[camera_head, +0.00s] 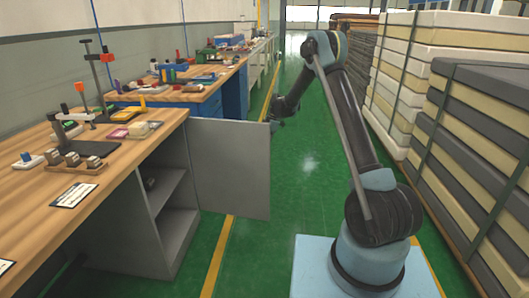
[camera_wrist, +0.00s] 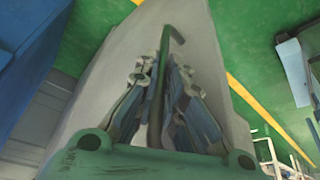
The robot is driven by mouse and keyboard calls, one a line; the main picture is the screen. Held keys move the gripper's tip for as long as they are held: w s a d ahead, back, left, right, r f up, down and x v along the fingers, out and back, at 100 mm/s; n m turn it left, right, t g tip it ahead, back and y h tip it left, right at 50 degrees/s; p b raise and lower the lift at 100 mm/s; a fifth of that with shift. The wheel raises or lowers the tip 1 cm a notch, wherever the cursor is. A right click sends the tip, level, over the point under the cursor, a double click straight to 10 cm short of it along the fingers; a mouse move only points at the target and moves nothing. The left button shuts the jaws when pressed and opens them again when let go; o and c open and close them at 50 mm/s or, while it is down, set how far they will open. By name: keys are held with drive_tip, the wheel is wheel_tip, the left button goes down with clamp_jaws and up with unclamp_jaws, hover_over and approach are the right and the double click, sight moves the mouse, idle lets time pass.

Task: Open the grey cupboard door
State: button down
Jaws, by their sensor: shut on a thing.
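The grey cupboard door (camera_head: 230,168) stands wide open, swung out from the cupboard (camera_head: 120,225) under the near workbench. The shelves inside show in the head view. My gripper (camera_head: 276,118) is at the door's outer edge, near its top right corner. In the wrist view, my gripper (camera_wrist: 160,78) is shut on a thin, hooked bar, the door handle (camera_wrist: 175,32), with the pale grey door face (camera_wrist: 120,48) behind it. The handle's lower part is hidden between the fingers.
The wooden workbench (camera_head: 30,200) carries small tools and parts. A blue bench (camera_head: 235,95) stands beyond it. Stacked mattresses (camera_head: 480,130) line the right side. The green floor aisle (camera_head: 305,170) between them is clear, with a yellow line (camera_head: 218,258) beneath the door.

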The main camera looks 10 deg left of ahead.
drive_tip(key=w, duration=0.4)
drive_tip(key=shift+w+d+f, duration=0.1)
drive_tip(key=shift+w, duration=0.05)
drive_tip(key=shift+d, duration=0.15)
drive_tip(key=c, duration=1.7)
unclamp_jaws()
drive_tip(key=v, duration=1.2)
